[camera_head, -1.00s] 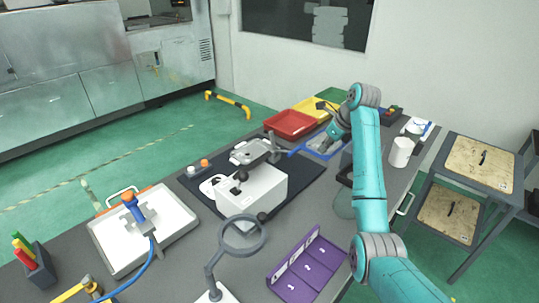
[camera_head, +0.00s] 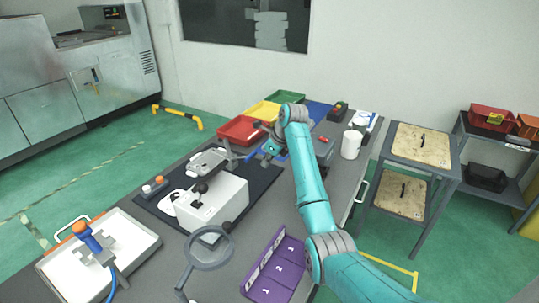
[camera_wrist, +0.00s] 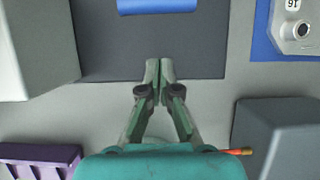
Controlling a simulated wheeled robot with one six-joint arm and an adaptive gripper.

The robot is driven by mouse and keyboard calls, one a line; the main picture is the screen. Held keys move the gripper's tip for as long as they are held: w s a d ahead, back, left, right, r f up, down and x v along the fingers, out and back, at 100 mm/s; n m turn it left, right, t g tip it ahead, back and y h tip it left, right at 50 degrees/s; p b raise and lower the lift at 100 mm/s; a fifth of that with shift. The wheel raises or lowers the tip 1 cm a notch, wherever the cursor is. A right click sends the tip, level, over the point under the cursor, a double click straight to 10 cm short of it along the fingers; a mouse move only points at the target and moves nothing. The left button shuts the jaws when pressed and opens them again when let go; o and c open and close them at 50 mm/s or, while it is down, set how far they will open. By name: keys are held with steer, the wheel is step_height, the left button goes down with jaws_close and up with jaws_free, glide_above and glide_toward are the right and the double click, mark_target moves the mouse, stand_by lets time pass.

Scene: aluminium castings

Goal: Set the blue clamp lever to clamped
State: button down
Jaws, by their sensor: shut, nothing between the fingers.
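The blue clamp lever (camera_head: 251,156) sticks out from the right side of the clamp fixture. In the wrist view a blue bar (camera_wrist: 157,5), apparently this lever, lies across the top edge, cut off by the frame. My gripper (camera_wrist: 159,68) is shut and empty, its fingertips together over the dark mat (camera_wrist: 105,45), apart from the blue bar. In the head view my gripper (camera_head: 268,155) is just right of the lever and partly hidden by my wrist. A grey casting (camera_head: 208,160) sits at the fixture. The lever's exact angle is hard to tell.
A white block with a black knob (camera_head: 220,205) stands in front of the fixture. A grey box (camera_wrist: 280,135) and a purple bin (camera_wrist: 38,155) are nearby. A red tray (camera_head: 240,130) stands behind.

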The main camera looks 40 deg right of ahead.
steer(key=x, duration=0.3)
steer(key=shift+f, duration=0.2)
steer(key=shift+w+a+r, duration=0.2)
steer(key=shift+w+r, duration=0.35)
steer(key=shift+r, duration=0.05)
steer(key=shift+w+a+r, duration=0.15)
steer(key=shift+w+r, duration=0.4)
steer(key=shift+w+a+r, duration=0.1)
steer(key=shift+w+r, duration=0.15)
steer(key=shift+r, duration=0.05)
steer(key=shift+w, duration=0.15)
